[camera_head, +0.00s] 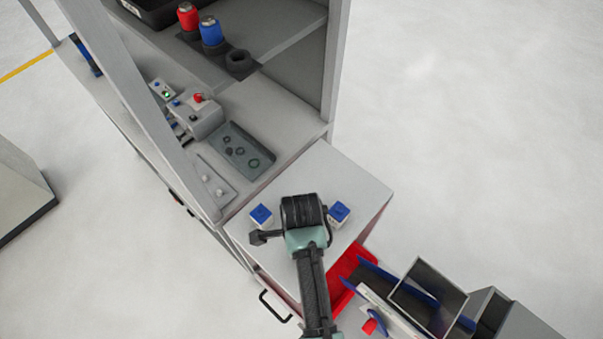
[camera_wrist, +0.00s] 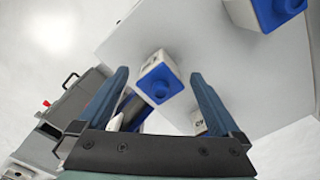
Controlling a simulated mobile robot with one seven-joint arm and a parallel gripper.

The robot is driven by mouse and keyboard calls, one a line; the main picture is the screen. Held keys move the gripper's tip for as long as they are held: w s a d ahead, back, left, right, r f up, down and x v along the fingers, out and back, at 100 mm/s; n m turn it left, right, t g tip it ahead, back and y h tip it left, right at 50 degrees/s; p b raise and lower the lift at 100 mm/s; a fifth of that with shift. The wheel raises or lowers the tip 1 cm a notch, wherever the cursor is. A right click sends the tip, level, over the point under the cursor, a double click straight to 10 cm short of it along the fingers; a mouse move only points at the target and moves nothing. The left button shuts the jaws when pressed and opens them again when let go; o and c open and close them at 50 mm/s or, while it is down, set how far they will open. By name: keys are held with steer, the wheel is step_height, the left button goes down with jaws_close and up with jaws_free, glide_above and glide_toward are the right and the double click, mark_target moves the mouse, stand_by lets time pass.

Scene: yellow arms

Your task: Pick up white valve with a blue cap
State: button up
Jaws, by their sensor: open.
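Two white valves with blue caps stand on a light grey table top: the left valve (camera_head: 261,216) and the right valve (camera_head: 339,212) in the head view, one on each side of my wrist. In the wrist view, one valve (camera_wrist: 160,80) shows between the open fingers of my gripper (camera_wrist: 158,75), its blue cap facing the camera. No finger visibly touches it. Another valve (camera_wrist: 268,12) is at the top right, cut by the frame edge. A white piece with dark marks (camera_wrist: 199,123) is mostly hidden by my gripper. The fingertips are hidden in the head view.
A grey shelf frame (camera_head: 335,70) rises behind the table (camera_head: 345,180). A tray with rings (camera_head: 243,150) lies on the adjoining bench. A red bin (camera_head: 352,262) and a dark screen (camera_head: 428,296) stand at the front right. Open floor is at the right.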

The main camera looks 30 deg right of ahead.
steer(key=shift+f, duration=1.1)
steer(key=c, duration=1.4)
